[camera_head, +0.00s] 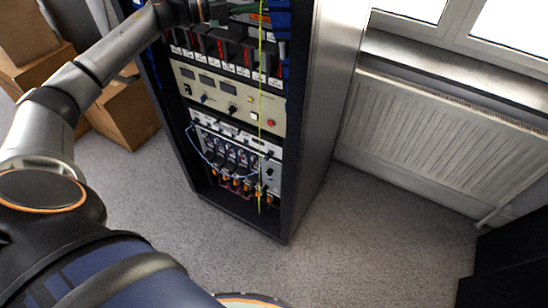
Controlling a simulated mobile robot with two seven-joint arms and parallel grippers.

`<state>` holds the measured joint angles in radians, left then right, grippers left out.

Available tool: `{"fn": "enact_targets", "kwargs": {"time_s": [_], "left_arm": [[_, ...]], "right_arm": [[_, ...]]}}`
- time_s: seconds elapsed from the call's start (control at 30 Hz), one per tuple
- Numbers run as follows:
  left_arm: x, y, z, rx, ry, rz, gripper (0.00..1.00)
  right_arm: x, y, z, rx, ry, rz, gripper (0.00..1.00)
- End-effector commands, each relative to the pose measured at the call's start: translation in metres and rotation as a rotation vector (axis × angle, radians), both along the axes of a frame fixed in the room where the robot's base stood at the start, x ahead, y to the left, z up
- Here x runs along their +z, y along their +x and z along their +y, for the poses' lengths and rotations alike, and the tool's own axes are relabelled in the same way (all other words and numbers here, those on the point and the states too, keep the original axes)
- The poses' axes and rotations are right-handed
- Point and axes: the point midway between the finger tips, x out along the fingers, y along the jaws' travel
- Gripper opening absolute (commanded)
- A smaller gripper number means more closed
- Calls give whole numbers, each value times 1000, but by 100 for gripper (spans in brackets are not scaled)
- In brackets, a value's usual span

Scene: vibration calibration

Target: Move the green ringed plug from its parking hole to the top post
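The equipment rack (318,120) stands in the middle of the view with its open front toward me. My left arm comes in from the left and its dark wrist (172,12) is at the rack's upper left, at the top edge of the picture. The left gripper's fingers cannot be made out there, nor whether they hold anything. A thin yellow-green cable (261,95) hangs down the rack front from the top edge to the lower panel. The green ringed plug, its parking hole and the top post cannot be told apart at this size. My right gripper is not in view.
A beige panel (240,104) with small displays and a red button sits mid-rack. A lower panel (262,146) carries blue cables and orange plugs. Cardboard boxes (125,112) stand left behind my arm. A radiator (430,135) is at the right. Carpet (380,230) in front is clear.

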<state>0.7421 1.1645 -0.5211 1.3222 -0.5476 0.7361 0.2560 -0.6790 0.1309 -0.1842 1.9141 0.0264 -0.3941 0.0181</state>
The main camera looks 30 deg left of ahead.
Motion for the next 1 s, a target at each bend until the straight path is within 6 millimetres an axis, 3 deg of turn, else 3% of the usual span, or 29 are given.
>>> {"fn": "enact_targets", "kwargs": {"time_s": [0.07, 0.1, 0.4, 1.0], "left_arm": [[2, 0, 1, 3, -1, -3, 0], [2, 0, 1, 3, -1, -3, 27], [1, 0, 1, 2, 0, -1, 59], [-2, -13, 11, 2, 0, 0, 59]], "right_arm": [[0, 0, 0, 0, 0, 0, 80], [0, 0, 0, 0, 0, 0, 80], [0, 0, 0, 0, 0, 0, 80], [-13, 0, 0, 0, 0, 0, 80]]}}
